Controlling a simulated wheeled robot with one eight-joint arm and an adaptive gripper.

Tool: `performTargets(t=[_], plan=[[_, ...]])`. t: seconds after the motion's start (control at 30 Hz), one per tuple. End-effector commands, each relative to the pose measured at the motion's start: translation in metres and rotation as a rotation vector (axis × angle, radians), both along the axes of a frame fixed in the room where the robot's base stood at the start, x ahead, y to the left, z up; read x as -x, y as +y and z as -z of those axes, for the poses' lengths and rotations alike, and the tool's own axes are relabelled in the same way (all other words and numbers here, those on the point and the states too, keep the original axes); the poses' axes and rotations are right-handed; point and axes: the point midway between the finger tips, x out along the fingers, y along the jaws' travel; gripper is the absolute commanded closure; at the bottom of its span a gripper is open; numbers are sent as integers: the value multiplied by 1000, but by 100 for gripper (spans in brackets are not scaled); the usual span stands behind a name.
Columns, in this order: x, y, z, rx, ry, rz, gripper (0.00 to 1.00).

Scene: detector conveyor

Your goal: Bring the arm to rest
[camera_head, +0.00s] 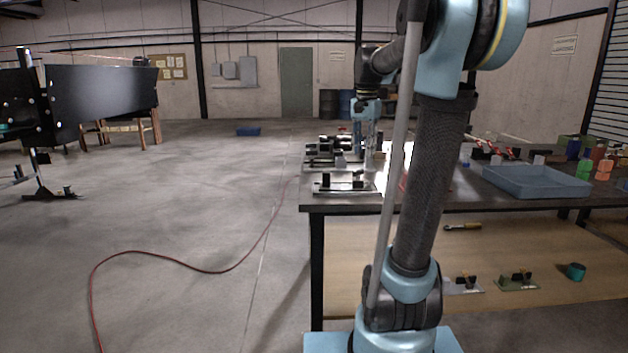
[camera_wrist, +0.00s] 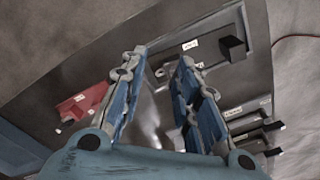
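My gripper (camera_wrist: 160,62) shows in the wrist view with its two blue-padded fingers apart and nothing between them. In the head view my gripper (camera_head: 366,135) points down above the left end of the dark workbench (camera_head: 470,203), near metal fixtures. My arm stands upright in front of the bench and hides part of it. Whether the fingertips touch anything below cannot be told.
A metal plate with a black block (camera_wrist: 231,47) lies beyond the fingertips; a red object (camera_wrist: 82,104) lies left. A blue tray (camera_head: 535,182) sits on the bench. A red hose (camera_head: 190,266) crosses the open floor at left.

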Motion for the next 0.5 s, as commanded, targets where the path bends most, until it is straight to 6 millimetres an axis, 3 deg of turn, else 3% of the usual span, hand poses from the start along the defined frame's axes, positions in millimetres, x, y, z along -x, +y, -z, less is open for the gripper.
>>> performTargets(t=[0.1,0.5], plan=[[37,0,19,3,-18,-78,71],[147,-1,97,25,-75,-341,71]])
